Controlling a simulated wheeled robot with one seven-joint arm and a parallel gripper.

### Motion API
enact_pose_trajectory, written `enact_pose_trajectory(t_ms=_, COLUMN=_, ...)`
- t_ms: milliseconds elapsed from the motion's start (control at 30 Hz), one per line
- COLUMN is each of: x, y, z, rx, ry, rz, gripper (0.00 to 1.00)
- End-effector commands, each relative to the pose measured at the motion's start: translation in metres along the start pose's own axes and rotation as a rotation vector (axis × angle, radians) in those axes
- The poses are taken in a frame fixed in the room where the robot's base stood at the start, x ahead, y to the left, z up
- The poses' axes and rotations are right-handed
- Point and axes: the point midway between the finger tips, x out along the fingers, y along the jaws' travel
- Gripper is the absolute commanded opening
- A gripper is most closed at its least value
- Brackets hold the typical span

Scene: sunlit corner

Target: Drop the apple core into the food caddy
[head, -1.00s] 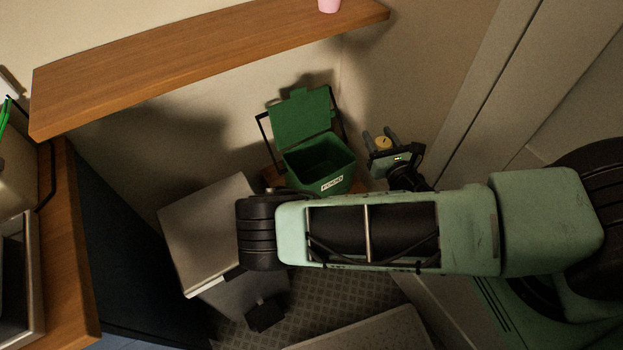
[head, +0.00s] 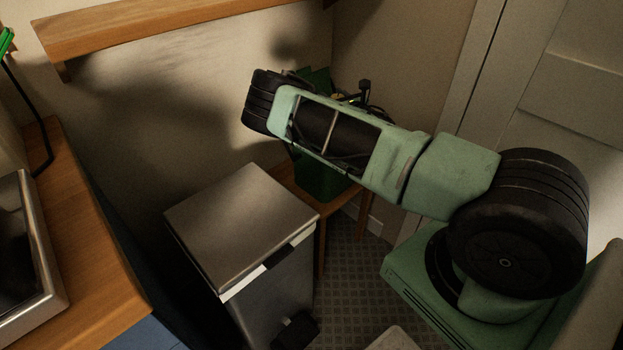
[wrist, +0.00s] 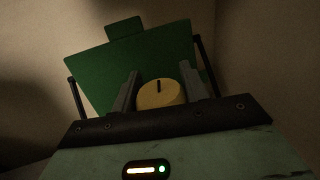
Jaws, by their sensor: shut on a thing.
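The apple core (wrist: 158,97), pale yellow with a dark stem, is between the two grey fingers of my gripper (wrist: 160,82) in the wrist view. The fingers are shut on it. The green food caddy (head: 321,182) stands in the corner in the head view, largely covered by my arm. Its raised green lid (wrist: 120,55) stands open behind the core in the wrist view. The caddy's opening is hidden in both views, so I cannot tell whether the core is directly over it. My gripper is mostly hidden behind my arm in the head view.
The caddy rests on a small wooden stand (head: 323,221). A metal pedal bin (head: 243,222) stands in front of it to the left. A wooden shelf (head: 165,26) runs along the wall above. A wooden counter (head: 92,230) is at the left, a door (head: 570,90) at the right.

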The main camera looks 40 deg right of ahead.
Motion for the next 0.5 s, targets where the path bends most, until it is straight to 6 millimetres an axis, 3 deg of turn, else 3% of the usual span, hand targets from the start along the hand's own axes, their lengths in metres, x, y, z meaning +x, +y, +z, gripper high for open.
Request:
enact_pose_trajectory(t_ms=100, x=0.002, y=-0.012, z=-0.001, rx=0.001, ry=-0.001, rz=-0.004, gripper=0.22)
enact_pose_trajectory(t_ms=267, x=0.003, y=-0.014, z=-0.006, rx=0.002, ry=0.001, rz=-0.003, gripper=0.22)
enact_pose_trajectory(t_ms=500, x=0.002, y=-0.014, z=-0.031, rx=0.003, ry=0.001, rz=-0.004, gripper=0.22)
